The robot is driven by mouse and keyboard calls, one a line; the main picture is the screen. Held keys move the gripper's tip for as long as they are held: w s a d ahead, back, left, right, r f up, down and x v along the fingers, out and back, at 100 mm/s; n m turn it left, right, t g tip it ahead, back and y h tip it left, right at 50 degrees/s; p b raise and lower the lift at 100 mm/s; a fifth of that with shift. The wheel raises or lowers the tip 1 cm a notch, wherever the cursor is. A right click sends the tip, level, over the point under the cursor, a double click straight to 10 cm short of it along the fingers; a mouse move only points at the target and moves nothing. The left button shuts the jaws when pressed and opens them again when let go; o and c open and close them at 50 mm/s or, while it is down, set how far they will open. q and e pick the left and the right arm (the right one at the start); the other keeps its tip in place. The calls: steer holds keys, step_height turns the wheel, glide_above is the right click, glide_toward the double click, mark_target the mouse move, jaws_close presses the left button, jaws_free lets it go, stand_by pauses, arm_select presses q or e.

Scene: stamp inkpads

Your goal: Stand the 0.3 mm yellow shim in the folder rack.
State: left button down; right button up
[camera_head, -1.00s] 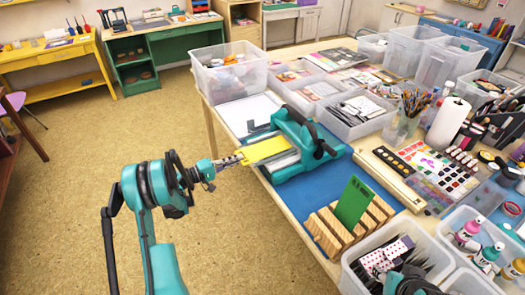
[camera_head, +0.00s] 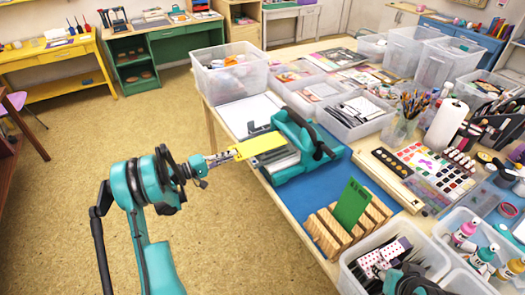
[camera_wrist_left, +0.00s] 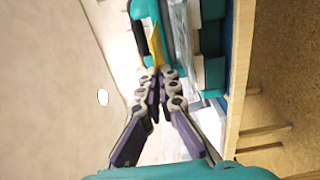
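The yellow shim (camera_head: 259,145) is a thin flat plate, held roughly level at the front of the teal press (camera_head: 318,160), over its grey bed. My left gripper (camera_head: 236,153) is shut on the shim's near end. In the left wrist view, the fingers (camera_wrist_left: 160,76) meet on the yellow shim (camera_wrist_left: 155,46), seen nearly edge-on. The wooden folder rack (camera_head: 325,232) stands on the blue mat with a green shim (camera_head: 351,202) upright in one slot. A dark and teal part (camera_head: 408,281) at the bottom edge seems to be my right gripper; its fingers are unclear.
The blue mat (camera_head: 285,207) is bare between press and rack. A clear bin (camera_head: 350,270) stands right in front of the rack. A wooden strip (camera_head: 397,180) and paint sets lie to the right. The table's left edge runs beneath the shim.

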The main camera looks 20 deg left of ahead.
steer(key=shift+r, duration=0.2)
arm_select(q)
steer(key=s+a+r, duration=0.2)
steer(key=s+a, duration=0.4)
steer(key=s, duration=0.1)
steer(key=s+a+r, duration=0.3)
steer(key=s+a, duration=0.3)
steer(key=s, duration=0.1)
stand_by(0.3)
